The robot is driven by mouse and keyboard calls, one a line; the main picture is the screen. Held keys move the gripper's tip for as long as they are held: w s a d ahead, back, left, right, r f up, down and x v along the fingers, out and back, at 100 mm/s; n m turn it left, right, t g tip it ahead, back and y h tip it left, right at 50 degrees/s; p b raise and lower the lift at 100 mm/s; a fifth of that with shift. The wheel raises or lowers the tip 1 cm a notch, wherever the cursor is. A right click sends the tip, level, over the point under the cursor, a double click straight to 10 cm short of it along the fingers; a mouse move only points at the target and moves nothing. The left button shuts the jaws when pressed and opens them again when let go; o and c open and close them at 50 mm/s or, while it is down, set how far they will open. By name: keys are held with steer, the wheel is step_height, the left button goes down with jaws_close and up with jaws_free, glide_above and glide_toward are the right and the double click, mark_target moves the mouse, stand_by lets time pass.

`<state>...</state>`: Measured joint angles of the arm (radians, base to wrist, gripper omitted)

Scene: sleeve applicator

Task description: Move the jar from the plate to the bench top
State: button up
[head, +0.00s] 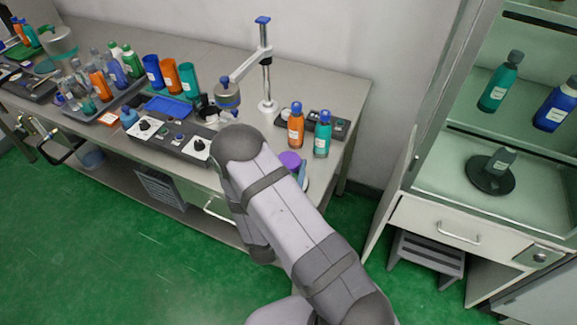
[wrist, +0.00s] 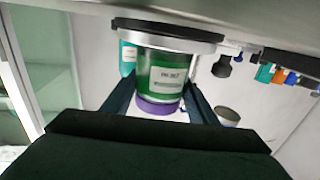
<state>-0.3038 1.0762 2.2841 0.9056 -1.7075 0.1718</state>
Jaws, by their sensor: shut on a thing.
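The jar (wrist: 162,72) is clear with green contents, a white label and a purple lid (wrist: 157,106). The wrist view is upside down, so the lid is at the bottom. My gripper (wrist: 162,92) is shut on the jar, one dark finger on each side. The dark plate (wrist: 170,28) with a pale rim is at the jar's base; I cannot tell whether they touch. In the head view only the purple lid (head: 290,160) shows clearly, near the right end of the bench top (head: 335,95); my arm hides the gripper and most of the jar.
An orange bottle (head: 296,128) and a teal bottle (head: 322,135) stand close behind the jar. A post (head: 267,80) with a side arm rises behind the control box (head: 160,135). Bottles and cups crowd the bench's left. A cabinet (head: 480,150) stands to the right.

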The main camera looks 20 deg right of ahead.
steer(key=shift+f, duration=0.15)
steer(key=o, duration=1.3)
steer(key=b+v, duration=0.2)
steer(key=v, duration=0.3)
steer(key=shift+s+a, duration=0.15)
steer(key=shift+a, duration=0.15)
steer(key=shift+o, duration=0.5)
steer(key=shift+b+v, duration=0.4)
steer(key=shift+v, duration=0.5)
